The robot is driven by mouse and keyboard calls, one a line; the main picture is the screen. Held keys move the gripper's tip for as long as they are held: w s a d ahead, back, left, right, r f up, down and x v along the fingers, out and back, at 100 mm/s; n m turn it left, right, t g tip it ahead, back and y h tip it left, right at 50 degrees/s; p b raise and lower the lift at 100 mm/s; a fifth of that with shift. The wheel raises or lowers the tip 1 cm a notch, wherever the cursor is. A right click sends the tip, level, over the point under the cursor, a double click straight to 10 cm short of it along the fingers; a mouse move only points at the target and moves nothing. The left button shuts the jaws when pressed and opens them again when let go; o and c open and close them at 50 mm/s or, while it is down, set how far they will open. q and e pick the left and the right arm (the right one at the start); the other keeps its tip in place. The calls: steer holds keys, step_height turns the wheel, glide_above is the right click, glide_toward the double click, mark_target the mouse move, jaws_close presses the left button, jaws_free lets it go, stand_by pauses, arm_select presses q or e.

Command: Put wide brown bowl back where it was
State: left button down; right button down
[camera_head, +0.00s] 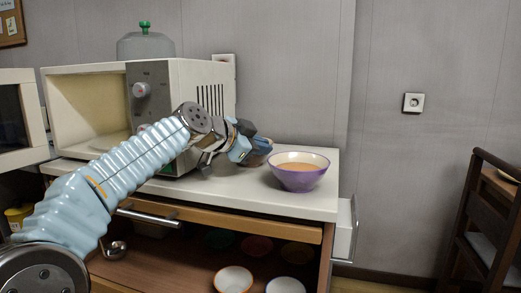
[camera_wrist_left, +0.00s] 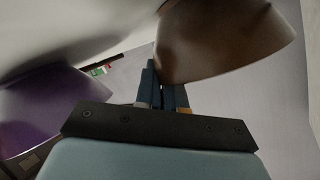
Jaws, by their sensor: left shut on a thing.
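The wide brown bowl (camera_wrist_left: 225,40) fills the upper right of the left wrist view, its edge at the fingers of my left gripper (camera_wrist_left: 163,88). In the head view, only a small part of the brown bowl (camera_head: 257,154) shows, beyond my left gripper (camera_head: 242,141), above or at the counter beside the microwave. My left gripper is shut on the bowl. I cannot tell whether the bowl touches the counter. My right gripper is in neither view.
A purple bowl (camera_head: 298,178) with orange-brown contents stands close on the right; it also shows in the left wrist view (camera_wrist_left: 48,108). The open microwave (camera_head: 160,88) stands left on the white counter (camera_head: 225,192). Several bowls, including a white one (camera_head: 286,285), sit in the shelf below.

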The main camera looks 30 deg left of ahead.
arm_select(q)
steer(key=shift+f, duration=0.1)
steer(key=c, duration=1.2)
jaws_free()
steer(key=shift+c, duration=0.2)
steer(key=shift+r, duration=0.25)
steer(key=v, duration=1.2)
steer(key=shift+f, duration=0.1)
